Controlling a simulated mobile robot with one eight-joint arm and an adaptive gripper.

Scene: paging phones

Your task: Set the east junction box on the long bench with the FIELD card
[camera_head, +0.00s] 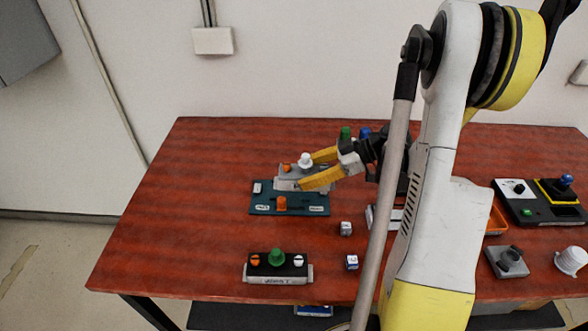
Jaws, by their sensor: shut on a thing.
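My gripper (313,170) has its yellow fingers closed around the right part of a grey box (287,184) with an orange knob and a white knob. The box is at the back edge of a teal board (260,205); I cannot tell whether it touches the board. The board carries an orange knob and two small white labels, too small to read. Another box (278,270), dark-topped with a green knob between orange and white ones, stands at the bench's front; its front label is unreadable. I cannot make out which box is east, nor a FIELD card.
The red-brown bench (190,200) is clear at left. Two small cubes, a rear one (346,229) and a front one (352,262), lie right of the board. A black panel (515,205), a grey knobbed box (507,262) and a white cup-like thing (571,260) stand right. My arm hides the middle.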

